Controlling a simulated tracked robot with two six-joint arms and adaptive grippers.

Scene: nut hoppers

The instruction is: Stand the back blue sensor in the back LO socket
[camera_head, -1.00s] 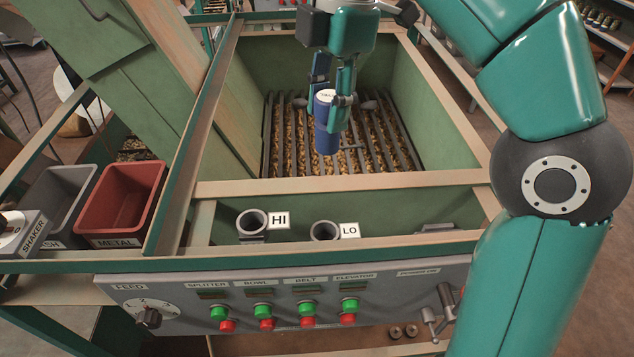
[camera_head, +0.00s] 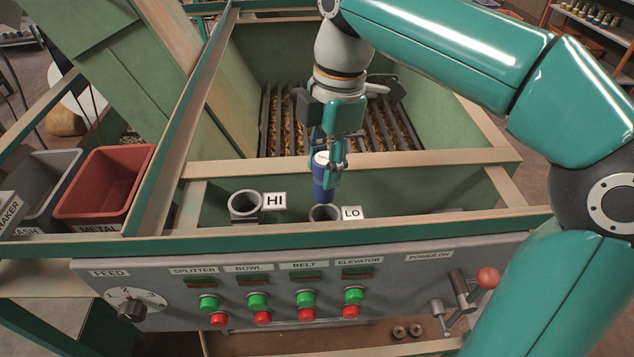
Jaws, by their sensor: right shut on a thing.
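My right gripper (camera_head: 331,165) is shut on a blue sensor (camera_head: 321,190), a dark blue cylinder with a pale top. It holds the sensor roughly upright, with the lower end at or just above the mouth of the grey LO socket (camera_head: 325,212). I cannot tell whether the lower end is inside the rim. The LO label (camera_head: 352,213) stands right of that socket. The HI socket (camera_head: 245,205), an empty-looking grey ring with its HI label (camera_head: 276,202), is to the left. My left gripper is not in view.
Behind is a green hopper with a slatted grate (camera_head: 290,125) over nuts. A wooden crossbar (camera_head: 240,170) runs between hopper and sockets. A control panel (camera_head: 230,275) with buttons is in front. A red METAL bin (camera_head: 105,182) and a grey bin (camera_head: 42,185) stand left.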

